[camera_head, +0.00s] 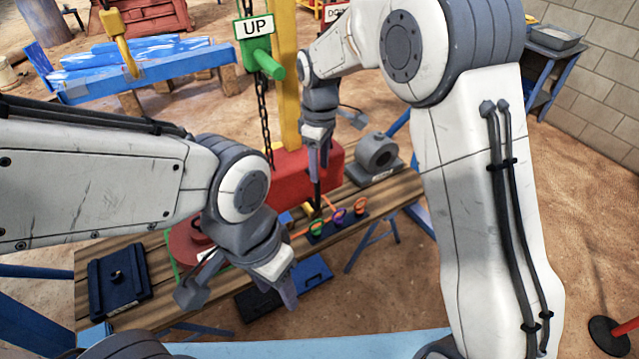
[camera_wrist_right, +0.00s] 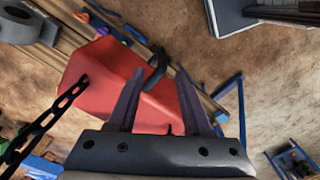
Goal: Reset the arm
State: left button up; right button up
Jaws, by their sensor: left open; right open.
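My left gripper (camera_head: 240,292) hangs over the front of the wooden workbench (camera_head: 150,262), fingers spread wide, nothing between them. My right gripper (camera_head: 317,178) points down in front of the red block (camera_head: 297,172) at the back of the bench. In the right wrist view my right fingers (camera_wrist_right: 160,76) are apart, with the red block (camera_wrist_right: 105,85) and a dark hook-like piece (camera_wrist_right: 156,68) beyond them. I cannot tell whether they touch either one. Both arms are bent over the bench.
A grey round-bored block (camera_head: 375,155), coloured rings (camera_head: 338,215) and a dark blue plate (camera_head: 118,282) are on the bench. Open dirt floor lies right.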

jog(key=shift+r, duration=1.1)
jog(key=s+d+f+m+t, duration=0.1)
jog(key=s+d+f+m, duration=0.1)
jog(key=s+d+m, duration=0.5)
jog(key=s+d+f+m+t, duration=0.25)
jog(key=s+d+m, duration=0.25)
jog(key=s+d, duration=0.35)
jog(key=s+a+r+n+g+y+b, duration=0.1)
jog(key=s+a+n+g+b, duration=0.2)
jog(key=s+a+n, duration=0.4)
jog(key=s+a+b, duration=0.1)
jog(key=s+a, duration=0.6)
jog(key=shift+s+b, duration=0.25)
jog(key=shift+b, duration=0.15)
jog(key=shift+g, duration=0.25)
